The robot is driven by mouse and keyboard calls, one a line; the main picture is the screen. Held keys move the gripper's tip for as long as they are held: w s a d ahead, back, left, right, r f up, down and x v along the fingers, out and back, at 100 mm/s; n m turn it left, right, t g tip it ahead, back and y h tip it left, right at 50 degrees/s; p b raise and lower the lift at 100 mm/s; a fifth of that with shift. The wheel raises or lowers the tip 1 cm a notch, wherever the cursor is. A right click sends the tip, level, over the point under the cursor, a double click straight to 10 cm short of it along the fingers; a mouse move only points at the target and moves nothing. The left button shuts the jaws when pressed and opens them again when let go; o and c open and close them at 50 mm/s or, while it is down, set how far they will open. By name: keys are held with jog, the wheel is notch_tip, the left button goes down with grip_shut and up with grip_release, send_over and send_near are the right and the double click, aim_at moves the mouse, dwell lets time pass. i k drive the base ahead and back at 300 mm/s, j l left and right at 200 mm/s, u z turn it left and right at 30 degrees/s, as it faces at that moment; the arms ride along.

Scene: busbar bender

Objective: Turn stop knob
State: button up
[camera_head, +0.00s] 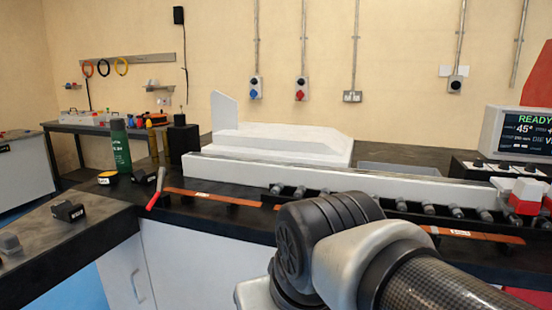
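I cannot tell for certain which part is the stop knob. Small dark knobs (505,168) stand on a panel below the lit display (528,133) at the right; the display reads READY and 45°. A red and white block (526,196) sits at the right end of the long white rail (330,178). Dark rollers or knobs (429,208) line the front of this rail. My arm, with its dark ribbed joint and grey link, fills the lower middle and right and hides part of the bench front. My gripper does not show.
Copper-coloured strips (212,197) lie along the bench front. A red-handled lever (156,190), a green bottle (120,145) and small black blocks (68,211) stand at the left. A white machine body (275,141) is behind the rail. The floor at lower left is clear.

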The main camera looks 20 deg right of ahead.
aim_at(505, 166)
jog(key=z, duration=2.15)
